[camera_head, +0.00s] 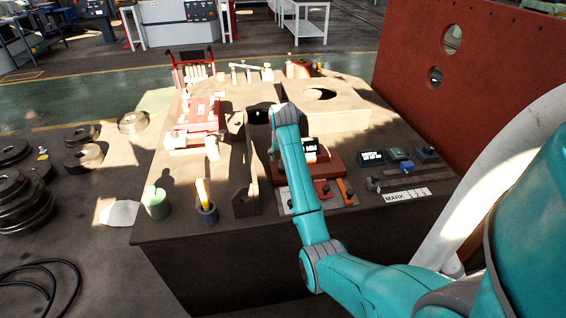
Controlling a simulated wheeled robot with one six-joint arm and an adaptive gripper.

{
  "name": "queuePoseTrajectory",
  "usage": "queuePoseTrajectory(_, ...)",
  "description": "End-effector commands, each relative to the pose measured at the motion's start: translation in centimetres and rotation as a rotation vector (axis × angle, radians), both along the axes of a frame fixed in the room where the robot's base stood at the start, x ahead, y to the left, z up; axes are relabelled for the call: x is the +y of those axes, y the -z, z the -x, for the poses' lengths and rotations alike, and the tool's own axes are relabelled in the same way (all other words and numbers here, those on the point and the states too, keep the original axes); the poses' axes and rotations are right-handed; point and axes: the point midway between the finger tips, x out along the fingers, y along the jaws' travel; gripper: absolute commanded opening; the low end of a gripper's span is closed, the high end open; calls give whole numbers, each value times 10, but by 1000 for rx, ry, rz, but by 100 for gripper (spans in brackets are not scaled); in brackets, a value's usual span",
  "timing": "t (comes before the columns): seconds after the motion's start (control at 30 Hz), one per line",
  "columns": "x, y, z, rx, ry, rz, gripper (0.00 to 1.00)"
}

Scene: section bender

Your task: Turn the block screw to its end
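My teal arm reaches from the lower right over a dark brown machine bed (230,265). Its wrist end is over the middle of the bed. A dark shape (258,115) just left of the wrist may be my gripper; its fingers cannot be made out. I cannot tell whether it is open or touches anything. A red block (198,115) with small fittings sits on the bed left of the wrist. A second red block (327,164) sits right of the forearm, partly hidden by it. I cannot make out for certain which part is the block screw.
A tall rust-red plate (470,85) with two holes stands at the right. Small control boxes (398,155) sit on the bed's right side. A green cup (157,203) and a dark cup (206,212) stand at the front left. Stacked rollers (22,203) lie on the floor.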

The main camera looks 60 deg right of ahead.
Motion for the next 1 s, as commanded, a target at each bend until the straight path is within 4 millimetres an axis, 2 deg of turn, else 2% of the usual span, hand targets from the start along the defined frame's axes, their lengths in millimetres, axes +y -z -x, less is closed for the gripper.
queuePoseTrajectory(0.1, 6, -18, 3, -2, 0, 2, 66)
queuePoseTrajectory(0.3, 11, -31, 7, 1, 0, -1, 66)
queuePoseTrajectory(1.0, 12, -32, 7, 0, 1, -1, 66)
